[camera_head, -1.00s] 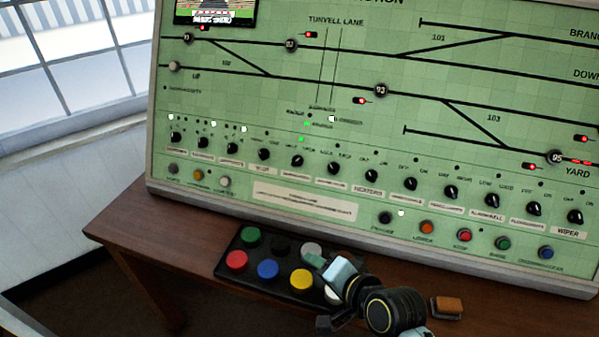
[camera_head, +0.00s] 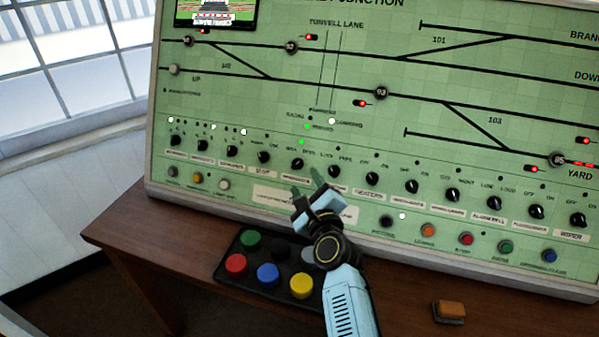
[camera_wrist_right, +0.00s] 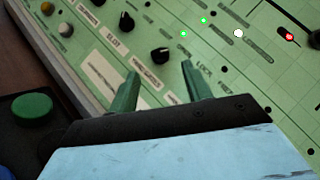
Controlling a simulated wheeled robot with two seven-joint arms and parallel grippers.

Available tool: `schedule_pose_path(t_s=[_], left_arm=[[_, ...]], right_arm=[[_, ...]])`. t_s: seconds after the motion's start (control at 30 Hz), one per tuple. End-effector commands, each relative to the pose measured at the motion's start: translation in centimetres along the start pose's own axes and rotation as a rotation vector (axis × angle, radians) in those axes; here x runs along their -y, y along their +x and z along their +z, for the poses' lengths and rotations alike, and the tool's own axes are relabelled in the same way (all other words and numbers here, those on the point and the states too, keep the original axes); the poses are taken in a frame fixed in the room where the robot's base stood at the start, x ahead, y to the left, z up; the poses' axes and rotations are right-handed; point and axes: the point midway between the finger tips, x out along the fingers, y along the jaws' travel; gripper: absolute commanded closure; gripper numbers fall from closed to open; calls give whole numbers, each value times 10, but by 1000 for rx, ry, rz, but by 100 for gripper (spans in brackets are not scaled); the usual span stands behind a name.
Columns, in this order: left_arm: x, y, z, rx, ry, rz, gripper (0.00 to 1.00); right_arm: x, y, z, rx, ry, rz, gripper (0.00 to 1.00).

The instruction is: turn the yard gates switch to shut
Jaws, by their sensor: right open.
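The yard gates switch is a small black rotary knob with a pale pointer mark, on the green panel (camera_head: 480,135). In the head view it (camera_head: 298,164) is in the lower knob row, just beyond my right gripper (camera_head: 308,186). In the right wrist view the knob (camera_wrist_right: 160,55) lies past and between the two green fingertips, above a pale label (camera_wrist_right: 146,77). The right gripper (camera_wrist_right: 160,72) is open and empty, and appears apart from the knob. The pointer setting is too small to read surely. My left gripper is out of view.
Similar knobs flank it, including the slot knob (camera_head: 263,157). Coloured push buttons (camera_head: 465,239) line the panel's lower edge. A black button box (camera_head: 243,257) and an orange-brown block (camera_head: 449,312) lie on the wooden desk (camera_head: 150,232).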

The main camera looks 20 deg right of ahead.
Motion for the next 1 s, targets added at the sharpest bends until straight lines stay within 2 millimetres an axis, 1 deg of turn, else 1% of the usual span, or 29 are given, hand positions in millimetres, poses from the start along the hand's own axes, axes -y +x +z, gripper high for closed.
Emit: schedule_pose_path(t_s=[0.03,0.1,0.2,0.33,0.5,0.77,0.87,1.0], left_arm=[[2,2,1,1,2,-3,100],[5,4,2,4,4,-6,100],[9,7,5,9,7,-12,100],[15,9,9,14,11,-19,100],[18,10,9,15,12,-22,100],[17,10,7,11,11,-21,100],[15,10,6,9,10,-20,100],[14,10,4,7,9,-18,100]], right_arm=[[0,11,1,3,-1,-2,51],[0,23,0,1,-3,-1,51],[0,38,0,1,-1,-1,51],[0,52,0,1,-3,-1,51],[0,60,0,0,-3,0,51],[0,61,0,0,-2,0,51],[0,61,0,0,-2,0,61],[0,61,0,0,-3,0,80]])
